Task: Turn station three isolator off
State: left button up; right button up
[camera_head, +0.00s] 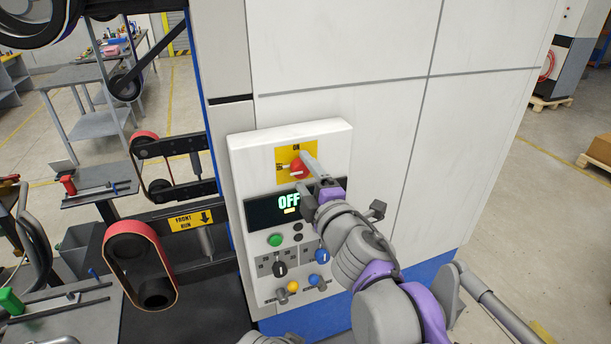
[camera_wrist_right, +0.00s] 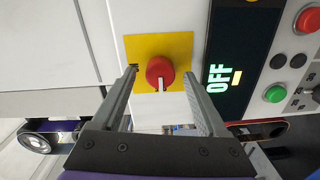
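The isolator is a red rotary knob (camera_head: 297,168) on a yellow plate (camera_head: 283,153) at the top of a white control panel (camera_head: 246,158). In the right wrist view the red knob (camera_wrist_right: 160,72) sits on the yellow plate (camera_wrist_right: 140,46), its white pointer mark towards the bottom of the picture. A display (camera_head: 262,211) below the plate reads OFF in green. My right gripper (camera_head: 308,171) is at the knob. In the wrist view its two fingers (camera_wrist_right: 160,74) stand apart on either side of the knob, with gaps on both sides.
Below the display are a green button (camera_head: 275,240), two small black buttons, and black, blue and yellow controls. A belt grinder with a red belt (camera_head: 143,236) stands left of the panel. The plain white cabinet face (camera_head: 350,60) above is clear.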

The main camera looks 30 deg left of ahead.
jog(key=shift+d, duration=0.1)
pick_arm(q)
jog(key=shift+s+f+b, duration=0.25)
jog(key=shift+f+b, duration=0.15)
jog(key=shift+f, duration=0.2)
jog(key=shift+s+f+b, duration=0.25)
jog(key=shift+f+b, duration=0.15)
jog(key=shift+f, duration=0.2)
pick_arm(e)
jog(key=v, duration=1)
jog(key=shift+s+d, duration=0.25)
jog(key=w+d+f+m+h, duration=0.1)
jog(key=d+f+m+h, duration=0.35)
jog(key=d, duration=0.45)
jog(key=w+d+f+m+t+h, duration=0.1)
jog(key=d+f+m+h, duration=0.2)
jog(key=d+f+m, duration=0.4)
jog(key=w+d+f+m+h, duration=0.2)
jog(key=d+f+m+h, duration=0.2)
jog(key=d, duration=0.6)
jog(key=s+d+f+m+g+h, duration=0.1)
jog(key=s+d+f+m+g, duration=0.2)
jog(key=s+d+f+m, duration=0.2)
jog(key=s+d+f+m+g+h, duration=0.1)
jog(key=s+d+f+m+g, duration=0.3)
jog(key=s+f, duration=0.7)
jog(key=shift+d+f+m, duration=0.4)
jog(key=shift+f+m, duration=0.35)
jog(key=shift+m, duration=0.1)
